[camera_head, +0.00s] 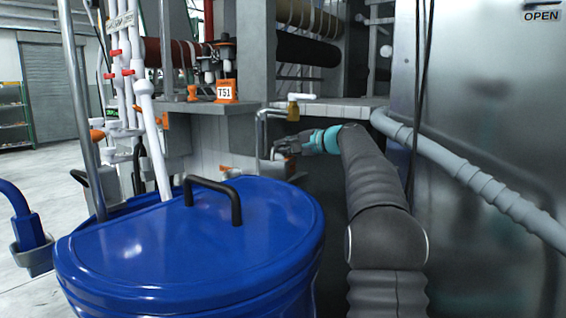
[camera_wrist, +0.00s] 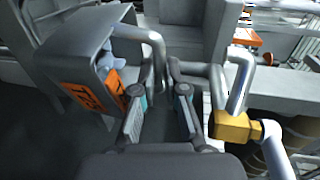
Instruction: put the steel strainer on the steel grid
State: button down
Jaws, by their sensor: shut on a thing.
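My gripper (camera_head: 281,149) is at the end of my outstretched arm, below the tiled ledge and beyond the blue drum. In the wrist view my gripper (camera_wrist: 160,91) has its two fingers some way apart, with a thin grey steel part between them. This fits the steel strainer in its grasp, but its shape is mostly hidden. A bent steel tube (camera_wrist: 153,45) rises just behind the fingertips; I cannot tell whether it touches the held part. I cannot make out the steel grid in either view.
A brass valve (camera_wrist: 232,126) on a steel pipe is close right of the fingers; the valve (camera_head: 293,109) also shows above my gripper. A grey box with an orange label (camera_wrist: 82,96) is close left. The blue drum (camera_head: 190,245) and steel cabinet (camera_head: 490,130) flank my arm.

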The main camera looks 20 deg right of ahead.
aim_at(291, 160)
jog(key=shift+f+b, duration=0.6)
jog(key=shift+f, duration=1.4)
jog(key=shift+f, duration=0.15)
jog(key=c, duration=1.2)
grip_release()
